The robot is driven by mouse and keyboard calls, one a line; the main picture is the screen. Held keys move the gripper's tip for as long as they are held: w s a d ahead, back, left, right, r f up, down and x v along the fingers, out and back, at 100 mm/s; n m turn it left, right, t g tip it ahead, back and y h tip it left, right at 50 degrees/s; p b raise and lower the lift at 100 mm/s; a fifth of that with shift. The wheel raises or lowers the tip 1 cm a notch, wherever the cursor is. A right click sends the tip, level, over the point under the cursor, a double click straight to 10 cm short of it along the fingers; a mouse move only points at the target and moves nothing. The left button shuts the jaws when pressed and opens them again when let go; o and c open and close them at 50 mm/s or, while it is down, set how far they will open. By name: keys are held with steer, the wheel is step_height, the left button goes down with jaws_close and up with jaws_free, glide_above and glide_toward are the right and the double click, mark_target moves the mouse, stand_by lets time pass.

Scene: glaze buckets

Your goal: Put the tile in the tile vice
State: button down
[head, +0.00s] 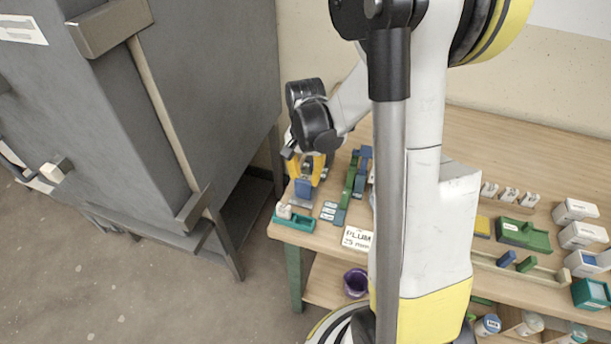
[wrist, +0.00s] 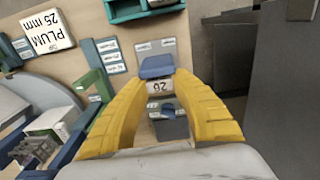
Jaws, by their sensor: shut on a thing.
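My gripper (wrist: 160,78) has its two yellow fingers shut on a blue block (wrist: 157,66), which seems to be the tile. The block also shows under my gripper (head: 306,172) in the head view (head: 303,188), low over the table's left end. A white label reading 26 (wrist: 158,87) lies between the fingers, just behind the block. A grey-blue body (wrist: 170,128) shows farther back between the fingers. I cannot tell for sure which piece is the tile vice, or whether the block touches anything below.
A green and blue fixture (head: 350,182) stands right of my gripper, with small labels beside it. A teal tray (head: 294,221) sits at the table's front left corner, near a PLUM 25 mm sign (head: 357,239). A grey cabinet (head: 205,90) stands close on the left.

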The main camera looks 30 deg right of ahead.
steer(key=shift+a, duration=0.1)
stand_by(0.3)
steer(key=c, duration=1.1)
jaws_free()
steer(key=shift+o, duration=0.2)
step_height(320, 180, up, 7)
steer(key=p, duration=0.5)
steer(key=s+a+r+n+t, duration=0.7)
steer(key=s+a+r+n, duration=0.3)
steer(key=a+r, duration=0.3)
steer(key=shift+a+v, duration=0.2)
steer(key=shift+v, duration=0.95)
